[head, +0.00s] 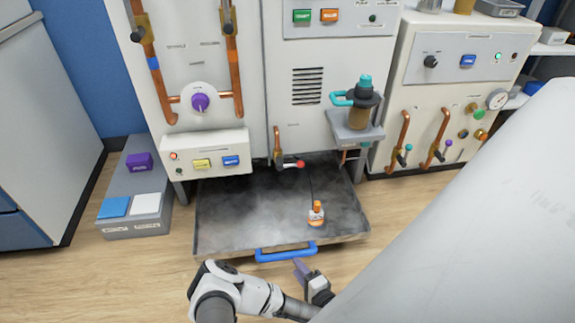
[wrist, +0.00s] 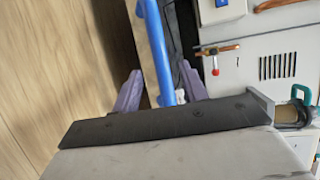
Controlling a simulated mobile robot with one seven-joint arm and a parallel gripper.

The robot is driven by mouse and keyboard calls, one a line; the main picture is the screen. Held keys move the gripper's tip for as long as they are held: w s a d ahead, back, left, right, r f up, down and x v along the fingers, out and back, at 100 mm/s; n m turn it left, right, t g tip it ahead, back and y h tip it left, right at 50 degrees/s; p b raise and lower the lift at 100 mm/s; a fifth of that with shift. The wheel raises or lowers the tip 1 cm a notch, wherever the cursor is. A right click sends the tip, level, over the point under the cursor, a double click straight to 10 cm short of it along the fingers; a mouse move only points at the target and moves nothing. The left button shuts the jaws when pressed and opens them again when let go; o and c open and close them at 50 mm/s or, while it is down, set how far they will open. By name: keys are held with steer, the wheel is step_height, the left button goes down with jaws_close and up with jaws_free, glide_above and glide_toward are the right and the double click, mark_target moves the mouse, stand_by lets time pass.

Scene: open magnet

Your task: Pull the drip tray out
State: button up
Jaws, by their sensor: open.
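The drip tray (head: 240,215) is a wide, shallow, dark grey metal tray low at the floor, its back part under the machine. Its blue bar handle (head: 286,252) is on the front edge. My gripper (head: 302,268) has purple fingers and is open just in front of the handle, toward its right end. In the wrist view my gripper (wrist: 160,88) has its fingers apart, with the blue handle (wrist: 154,45) running between them in the picture. I cannot tell whether either finger touches the handle.
A small orange-and-white object (head: 316,214) stands on the tray near its front right. A red-tipped valve (head: 290,164) hangs over the tray's back. A grey box with coloured blocks (head: 133,190) sits left. Wooden floor (head: 130,270) is free in front.

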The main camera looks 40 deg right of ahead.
mark_target(287, 256)
steer(key=b+x, duration=0.2)
steer(key=x, duration=0.5)
steer(key=shift+b, duration=0.3)
jaws_close()
